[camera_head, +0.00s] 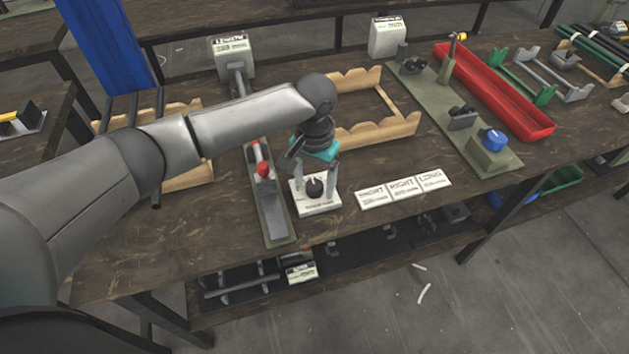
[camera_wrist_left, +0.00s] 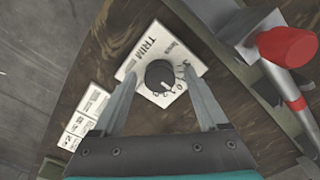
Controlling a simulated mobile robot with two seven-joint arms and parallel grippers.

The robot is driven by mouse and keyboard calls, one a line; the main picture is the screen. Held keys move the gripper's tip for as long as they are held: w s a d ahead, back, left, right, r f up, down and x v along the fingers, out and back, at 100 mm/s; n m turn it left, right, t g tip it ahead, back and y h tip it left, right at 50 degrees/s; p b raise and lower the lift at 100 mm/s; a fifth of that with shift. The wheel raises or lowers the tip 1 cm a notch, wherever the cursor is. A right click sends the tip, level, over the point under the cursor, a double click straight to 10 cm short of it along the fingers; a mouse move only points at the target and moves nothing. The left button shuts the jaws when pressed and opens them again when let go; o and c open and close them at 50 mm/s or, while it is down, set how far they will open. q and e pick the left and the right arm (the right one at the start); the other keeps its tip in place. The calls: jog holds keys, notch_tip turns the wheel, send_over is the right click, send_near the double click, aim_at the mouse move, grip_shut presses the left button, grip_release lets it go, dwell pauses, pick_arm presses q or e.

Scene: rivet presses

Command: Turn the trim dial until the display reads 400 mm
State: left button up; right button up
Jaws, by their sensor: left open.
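The trim dial (camera_head: 315,188) is a black knob on a white panel (camera_head: 318,208) near the table's front edge. In the left wrist view the knob (camera_wrist_left: 160,75) has a pale pointer mark, with numerals around it and the word TRIM on the panel (camera_wrist_left: 139,67). My left gripper (camera_head: 315,190) points down over the panel. Its fingers are apart on either side of the knob and do not appear to touch it. A display box (camera_head: 232,56) stands at the back of the left press; its reading is too small to tell. My right gripper is not in view.
A press rail with a red knob (camera_head: 263,169) stands just left of the dial. White label cards (camera_head: 404,190) lie to the right. Wooden racks (camera_head: 375,130), a second fixture with a blue knob (camera_head: 492,139) and a red tray (camera_head: 497,95) stand beyond.

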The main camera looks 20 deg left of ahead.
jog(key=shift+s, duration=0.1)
pick_arm(q)
jog(key=c, duration=0.5)
grip_shut()
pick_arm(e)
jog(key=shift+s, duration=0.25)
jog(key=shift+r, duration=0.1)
